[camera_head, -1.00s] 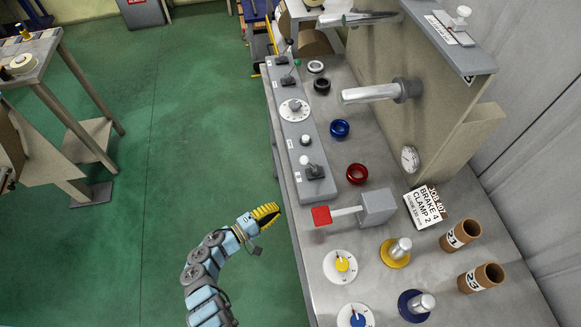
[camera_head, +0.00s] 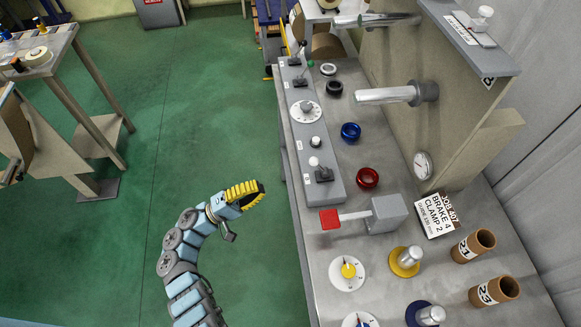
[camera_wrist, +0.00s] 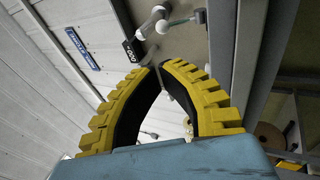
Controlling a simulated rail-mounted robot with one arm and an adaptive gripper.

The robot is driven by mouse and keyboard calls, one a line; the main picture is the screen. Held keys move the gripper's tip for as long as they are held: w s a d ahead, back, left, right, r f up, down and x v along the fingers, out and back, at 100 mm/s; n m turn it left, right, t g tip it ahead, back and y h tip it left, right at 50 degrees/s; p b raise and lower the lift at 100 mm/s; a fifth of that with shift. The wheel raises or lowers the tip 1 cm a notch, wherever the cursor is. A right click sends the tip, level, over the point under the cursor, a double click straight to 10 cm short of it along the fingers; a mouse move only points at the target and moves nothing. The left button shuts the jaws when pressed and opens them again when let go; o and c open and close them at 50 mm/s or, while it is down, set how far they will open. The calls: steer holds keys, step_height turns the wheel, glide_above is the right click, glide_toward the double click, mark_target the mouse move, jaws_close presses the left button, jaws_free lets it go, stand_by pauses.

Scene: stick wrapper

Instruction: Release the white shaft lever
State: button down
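Two white-knobbed levers show in the head view, and I cannot tell for certain which one the task names. One white knob (camera_head: 485,12) stands on the labelled grey plate at the top right. The other white-tipped lever (camera_head: 315,162) stands at the near end of the grey control panel. My gripper (camera_head: 261,186) hangs over the floor, left of the bench edge and apart from both levers. In the wrist view its yellow ribbed fingers (camera_wrist: 158,67) arch together and their tips nearly meet, with nothing between them. Pale rods and knobs (camera_wrist: 160,25) show blurred beyond the tips.
The grey bench (camera_head: 335,262) carries a red-ended bar on a grey block (camera_head: 389,214), a red ring (camera_head: 367,178), a blue ring (camera_head: 351,132) and brown tubes (camera_head: 474,246). Metal shafts (camera_head: 395,95) jut left from the upright board.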

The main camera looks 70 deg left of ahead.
glide_toward(319, 166)
steer(key=w+a+r, duration=0.1)
steer(key=w+r, duration=0.3)
steer(key=r, duration=0.1)
steer(key=shift+w+a+r, duration=0.25)
steer(key=shift+w+a, duration=0.05)
steer(key=shift+a, duration=0.05)
steer(key=shift+r, duration=0.15)
